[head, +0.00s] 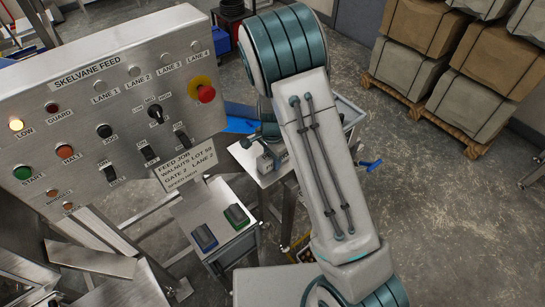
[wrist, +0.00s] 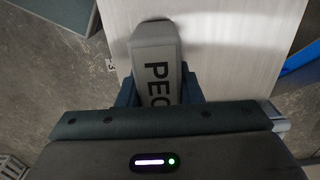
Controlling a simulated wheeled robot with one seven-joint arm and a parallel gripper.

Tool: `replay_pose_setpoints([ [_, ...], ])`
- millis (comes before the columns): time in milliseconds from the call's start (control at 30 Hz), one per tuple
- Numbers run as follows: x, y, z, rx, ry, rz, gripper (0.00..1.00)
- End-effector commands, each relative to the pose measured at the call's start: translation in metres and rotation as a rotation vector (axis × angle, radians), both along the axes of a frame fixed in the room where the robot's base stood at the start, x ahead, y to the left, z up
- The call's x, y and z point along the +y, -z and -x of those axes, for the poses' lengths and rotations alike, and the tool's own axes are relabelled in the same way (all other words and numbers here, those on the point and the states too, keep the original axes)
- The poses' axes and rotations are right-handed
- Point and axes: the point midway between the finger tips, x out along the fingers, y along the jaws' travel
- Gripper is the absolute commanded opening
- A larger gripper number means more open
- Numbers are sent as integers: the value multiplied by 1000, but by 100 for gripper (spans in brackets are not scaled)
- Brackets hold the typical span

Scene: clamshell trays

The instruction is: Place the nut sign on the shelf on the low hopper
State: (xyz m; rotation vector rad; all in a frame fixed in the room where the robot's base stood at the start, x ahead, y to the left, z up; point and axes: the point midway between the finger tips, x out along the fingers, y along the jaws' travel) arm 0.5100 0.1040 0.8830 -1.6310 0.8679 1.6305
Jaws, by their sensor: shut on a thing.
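A grey sign block (wrist: 155,50) with dark letters "PEC" is between the two dark blue fingers of my gripper (wrist: 159,88) in the wrist view. The rest of its word is hidden by the gripper. The sign is over a pale flat surface (wrist: 225,40); I cannot tell whether it touches it. In the head view my gripper (head: 266,160) is at a small pale-topped stand (head: 283,172), partly behind my arm. I cannot clearly identify the low hopper; steel sheet parts (head: 90,259) show at the lower left.
A steel control panel (head: 75,110) fills the left. Its card (head: 185,172) reads walnuts, gate 2, lane 2. A small steel shelf (head: 208,214) below holds a blue block (head: 203,238) and a green block (head: 236,216).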

Motion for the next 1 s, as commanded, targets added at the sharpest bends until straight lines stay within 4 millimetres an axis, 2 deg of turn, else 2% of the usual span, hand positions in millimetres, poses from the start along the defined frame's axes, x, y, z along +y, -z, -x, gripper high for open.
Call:
replay_pose_setpoints([
  [67,0,3,0,0,0,0,8],
  [100,0,3,0,0,0,0,38],
  [167,0,2,0,0,0,0,54],
  [433,0,2,0,0,0,0,54],
  [600,0,-7,-1,-1,-1,0,54],
  [767,1,-33,-1,-5,-2,-2,54],
  [1000,0,-82,-1,-5,-1,-2,54],
])
